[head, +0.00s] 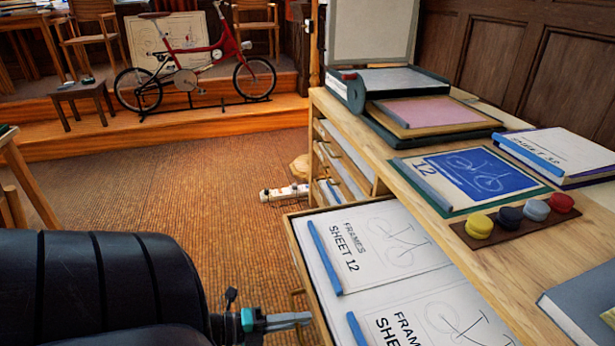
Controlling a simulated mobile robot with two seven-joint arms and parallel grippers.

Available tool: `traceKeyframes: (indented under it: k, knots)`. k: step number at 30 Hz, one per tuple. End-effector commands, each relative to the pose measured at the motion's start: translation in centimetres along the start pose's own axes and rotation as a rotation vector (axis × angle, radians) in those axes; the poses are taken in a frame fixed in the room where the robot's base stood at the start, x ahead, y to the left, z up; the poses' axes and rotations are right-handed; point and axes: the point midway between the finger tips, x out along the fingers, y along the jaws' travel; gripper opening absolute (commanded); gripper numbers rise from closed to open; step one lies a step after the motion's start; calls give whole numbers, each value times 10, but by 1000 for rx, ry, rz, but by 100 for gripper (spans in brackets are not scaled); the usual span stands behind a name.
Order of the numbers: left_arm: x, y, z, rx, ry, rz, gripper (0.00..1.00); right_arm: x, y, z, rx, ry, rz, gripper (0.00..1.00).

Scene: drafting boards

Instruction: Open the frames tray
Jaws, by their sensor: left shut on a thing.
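The frames tray (304,258) is a wooden drawer pulled out from the left side of the plan chest. It holds two drawings with blue edge strips, and the upper sheet (375,243) reads "FRAMES SHEET 12". The tray's near end is cut off by the bottom of the picture. My left gripper (300,319), at the end of the black arm, is at the tray's front and shut on its handle (297,297). The grip itself is partly hidden. My right gripper is not in view.
The chest top (377,134) carries a blue bicycle print (478,172), stacked folders, several coloured round weights and a grey book (585,301). Closed trays (340,160) lie farther along the chest.

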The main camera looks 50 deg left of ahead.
Motion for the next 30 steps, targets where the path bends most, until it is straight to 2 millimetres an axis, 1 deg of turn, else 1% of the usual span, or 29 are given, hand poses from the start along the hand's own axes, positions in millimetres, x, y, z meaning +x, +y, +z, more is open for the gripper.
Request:
traceKeyframes:
  k: [10,11,18,30]
  knots:
    - [-1,0,0,-1,-1,0,0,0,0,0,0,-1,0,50]
    - [-1,0,0,-1,-1,0,16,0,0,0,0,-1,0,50]
    - [-1,0,0,0,0,0,43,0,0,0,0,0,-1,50]
    - [-1,0,0,0,0,0,44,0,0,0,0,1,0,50]
